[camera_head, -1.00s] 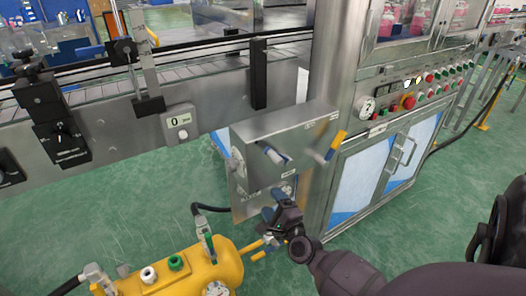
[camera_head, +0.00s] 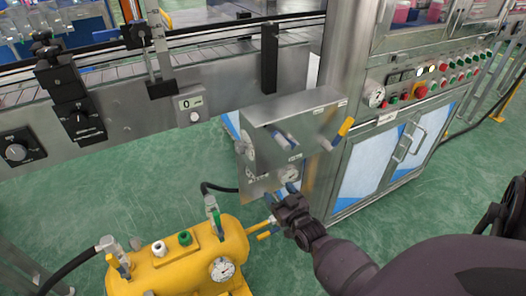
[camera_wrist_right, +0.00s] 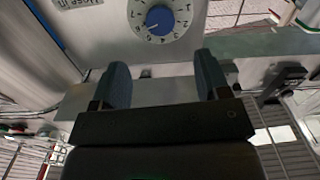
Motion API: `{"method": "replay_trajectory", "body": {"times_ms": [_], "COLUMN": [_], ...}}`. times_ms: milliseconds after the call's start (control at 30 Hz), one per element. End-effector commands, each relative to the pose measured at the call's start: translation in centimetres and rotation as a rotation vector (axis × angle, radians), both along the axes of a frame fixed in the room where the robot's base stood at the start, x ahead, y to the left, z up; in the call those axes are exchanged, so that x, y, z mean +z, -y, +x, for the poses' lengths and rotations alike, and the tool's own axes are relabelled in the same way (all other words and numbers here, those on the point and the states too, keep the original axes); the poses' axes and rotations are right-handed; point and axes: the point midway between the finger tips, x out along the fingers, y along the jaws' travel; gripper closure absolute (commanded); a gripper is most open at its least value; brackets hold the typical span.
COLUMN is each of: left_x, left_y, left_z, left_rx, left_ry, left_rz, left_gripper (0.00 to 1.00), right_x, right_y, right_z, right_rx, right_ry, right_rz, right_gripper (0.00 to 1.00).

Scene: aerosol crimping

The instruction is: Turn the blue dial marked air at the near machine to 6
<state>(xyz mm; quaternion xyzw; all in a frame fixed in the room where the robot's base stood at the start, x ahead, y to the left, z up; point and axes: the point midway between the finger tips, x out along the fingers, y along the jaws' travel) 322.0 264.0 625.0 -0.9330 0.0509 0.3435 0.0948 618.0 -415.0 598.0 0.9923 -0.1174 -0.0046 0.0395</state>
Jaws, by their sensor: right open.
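The blue dial (camera_wrist_right: 158,18) shows at the top of the right wrist view, a round blue knob on a white disc ringed with numbers. Its light pointer mark faces lower left; I cannot read its number surely. In the head view a small pale disc (camera_head: 292,174) on the lower metal plate appears to be this dial, its blue knob not clear. My right gripper (camera_wrist_right: 162,82) is open and empty, its two blue-grey fingers apart below the dial and not touching it. In the head view the right gripper (camera_head: 277,200) is just below that plate. My left gripper is not in view.
A yellow tank (camera_head: 175,265) with a gauge stands lower left. The cabinet (camera_head: 385,160) is to the right.

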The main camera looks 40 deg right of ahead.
Motion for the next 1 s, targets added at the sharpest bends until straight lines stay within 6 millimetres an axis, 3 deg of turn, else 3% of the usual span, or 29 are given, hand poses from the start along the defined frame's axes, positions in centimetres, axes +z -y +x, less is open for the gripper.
{"method": "replay_trajectory", "body": {"times_ms": [600, 1000], "left_x": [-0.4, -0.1], "left_y": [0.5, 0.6], "left_z": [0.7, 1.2], "left_rx": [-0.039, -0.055], "left_ry": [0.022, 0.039], "left_rz": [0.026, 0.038], "left_gripper": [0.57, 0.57], "right_x": [-0.3, 0.0], "right_y": [2.0, 2.5], "right_z": [8.1, 10.3], "right_rx": [0.001, -0.001], "right_ry": [-0.003, 0.001], "right_rz": [0.003, 0.003], "right_gripper": [0.31, 0.31]}}
